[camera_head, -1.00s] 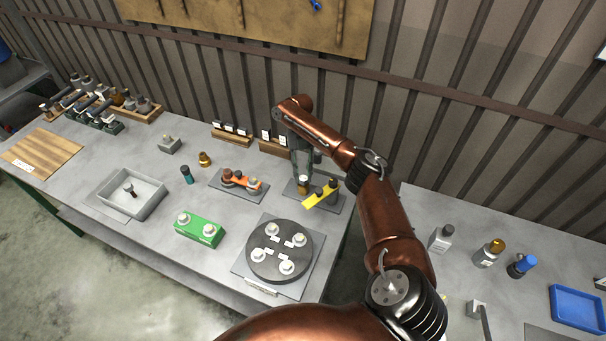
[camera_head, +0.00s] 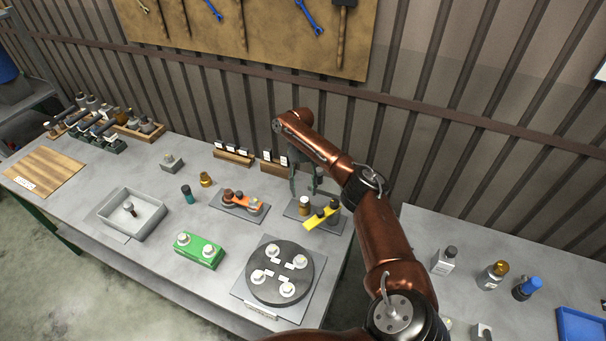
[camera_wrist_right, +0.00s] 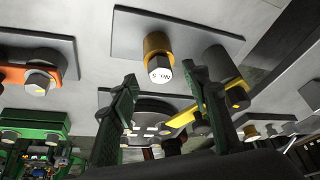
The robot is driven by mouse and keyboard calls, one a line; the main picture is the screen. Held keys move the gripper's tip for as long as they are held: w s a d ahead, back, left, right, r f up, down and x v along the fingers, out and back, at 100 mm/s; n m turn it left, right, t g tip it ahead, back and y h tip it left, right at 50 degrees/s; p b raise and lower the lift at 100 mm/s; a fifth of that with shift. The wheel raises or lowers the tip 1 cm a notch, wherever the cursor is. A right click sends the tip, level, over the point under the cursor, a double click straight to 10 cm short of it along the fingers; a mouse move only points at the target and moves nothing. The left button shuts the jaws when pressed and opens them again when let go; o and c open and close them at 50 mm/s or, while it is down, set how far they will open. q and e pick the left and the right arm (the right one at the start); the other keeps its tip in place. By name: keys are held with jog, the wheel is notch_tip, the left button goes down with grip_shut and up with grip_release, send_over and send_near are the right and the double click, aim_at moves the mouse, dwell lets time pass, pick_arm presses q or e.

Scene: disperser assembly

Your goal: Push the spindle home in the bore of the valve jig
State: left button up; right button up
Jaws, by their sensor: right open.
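The grey base plate of what looks like the valve jig (camera_head: 341,223) lies near the bench's back right. On it stands a brass-coloured post (camera_head: 305,207), with a light hexagonal head (camera_wrist_right: 160,75) in the wrist view; I take this for the spindle in its bore. I cannot tell how deep it sits. A yellow lever (camera_head: 317,221) and dark cylinders (camera_head: 333,206) stand beside it. My right gripper (camera_head: 304,191) is open and empty just above the post, fingers spread on either side of it in the picture. My left gripper is out of view.
A similar plate with an orange lever (camera_head: 246,203) stands left of the jig. A round black plate with several white-topped posts (camera_head: 281,270), a green block (camera_head: 199,251) and a grey tray (camera_head: 133,212) are nearer. Small racks (camera_head: 234,155) stand behind. A second bench is right.

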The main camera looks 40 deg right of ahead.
jog(key=v, duration=0.9)
jog(key=shift+s, duration=0.1)
jog(key=shift+d, duration=0.1)
dwell(0.3)
